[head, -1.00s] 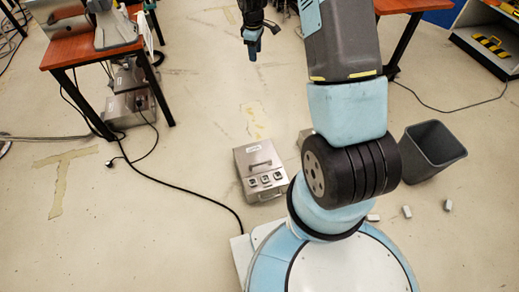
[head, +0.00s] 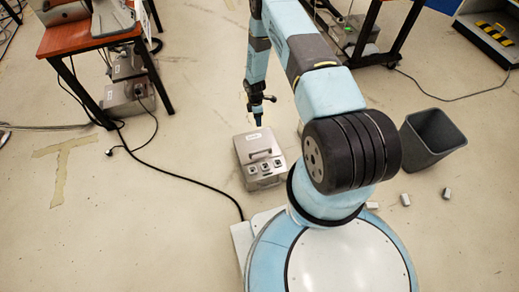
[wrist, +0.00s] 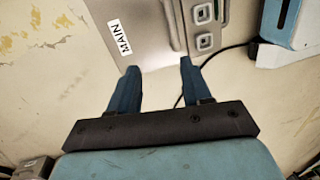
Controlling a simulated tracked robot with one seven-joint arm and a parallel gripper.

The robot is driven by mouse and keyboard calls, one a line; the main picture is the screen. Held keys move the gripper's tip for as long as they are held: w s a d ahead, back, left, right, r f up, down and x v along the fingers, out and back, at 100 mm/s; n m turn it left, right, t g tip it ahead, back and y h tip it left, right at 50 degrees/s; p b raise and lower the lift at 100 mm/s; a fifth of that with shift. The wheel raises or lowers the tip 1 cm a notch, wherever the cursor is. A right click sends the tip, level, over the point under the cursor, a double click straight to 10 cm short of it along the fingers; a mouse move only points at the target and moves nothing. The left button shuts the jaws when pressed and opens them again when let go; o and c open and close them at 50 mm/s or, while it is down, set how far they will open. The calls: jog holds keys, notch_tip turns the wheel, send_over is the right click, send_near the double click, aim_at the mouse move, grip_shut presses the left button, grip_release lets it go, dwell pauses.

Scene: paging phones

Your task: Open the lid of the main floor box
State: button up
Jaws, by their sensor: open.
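The main floor box (head: 260,159) is a grey metal box on the floor in the head view, with a dark handle on its lid and a row of sockets along its near side. In the wrist view the box (wrist: 150,28) is at the top, with a white MAIN label (wrist: 119,37) and square sockets at its right. My gripper (head: 258,120) is above the far edge of the box in the head view. In the wrist view its two blue fingers (wrist: 157,68) are apart, with nothing between them. The lid looks closed.
A black cable (head: 190,181) runs along the floor to the left of the box. A dark bin (head: 432,143) and several small grey pieces (head: 405,199) are at the right. A table (head: 85,38) stands at the upper left. Open floor lies left of the box.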

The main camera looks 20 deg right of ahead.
send_over(260, 148)
jog(key=s+a, duration=0.1)
jog(key=s, duration=0.1)
notch_tip(260, 148, down, 7)
jog(key=shift+n, duration=0.4)
jog(key=f, duration=0.4)
jog(key=s+f, duration=0.1)
jog(key=f, duration=0.3)
jog(key=s+f, duration=0.1)
jog(key=f, duration=0.3)
jog(key=shift+a+f, duration=0.1)
jog(key=shift+f, duration=0.2)
jog(key=shift+c, duration=0.5)
grip_shut()
